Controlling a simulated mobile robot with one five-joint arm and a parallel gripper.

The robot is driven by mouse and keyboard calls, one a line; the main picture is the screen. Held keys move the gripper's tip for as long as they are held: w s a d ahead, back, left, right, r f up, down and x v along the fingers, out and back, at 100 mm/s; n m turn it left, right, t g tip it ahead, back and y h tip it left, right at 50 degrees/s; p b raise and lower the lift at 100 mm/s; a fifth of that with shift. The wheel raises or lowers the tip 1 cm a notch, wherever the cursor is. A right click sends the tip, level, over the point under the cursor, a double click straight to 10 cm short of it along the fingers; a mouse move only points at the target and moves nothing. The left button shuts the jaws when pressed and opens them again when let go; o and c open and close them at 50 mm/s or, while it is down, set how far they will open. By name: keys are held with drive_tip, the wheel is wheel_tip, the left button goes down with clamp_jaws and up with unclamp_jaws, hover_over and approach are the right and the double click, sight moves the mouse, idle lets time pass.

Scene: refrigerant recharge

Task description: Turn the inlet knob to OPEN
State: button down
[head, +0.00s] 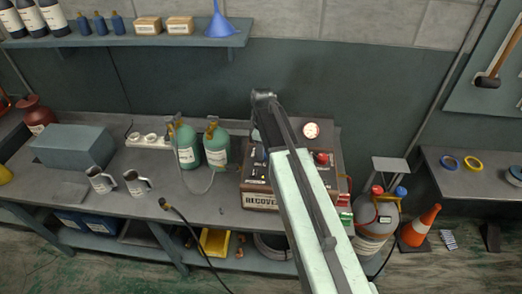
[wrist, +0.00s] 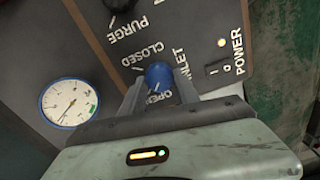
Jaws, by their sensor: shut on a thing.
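The blue inlet knob (wrist: 158,75) sits on the dark panel of the recovery machine, beside the INLET, CLOSED and OPEN lettering. My gripper (wrist: 160,88) is shut on the knob, one finger on each side of it. A pale line on the knob's face is partly visible near the OPEN lettering; I cannot tell its exact setting. In the head view the recovery machine (head: 261,200) stands on the bench, and my arm hides much of its panel, including the knob and my fingertips.
A blue-rimmed gauge (wrist: 70,103), a black PURGE knob (wrist: 119,4) and a power switch (wrist: 220,69) lie around the knob. In the head view, two green cylinders (head: 217,150) stand left of the machine.

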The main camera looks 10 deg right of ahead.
drive_tip(key=shift+w+d, duration=0.1)
drive_tip(key=c, duration=0.9)
unclamp_jaws()
wheel_tip(320, 180, up, 8)
drive_tip(key=p, duration=0.8)
drive_tip(key=shift+f, duration=0.1)
drive_tip(key=shift+f, duration=0.1)
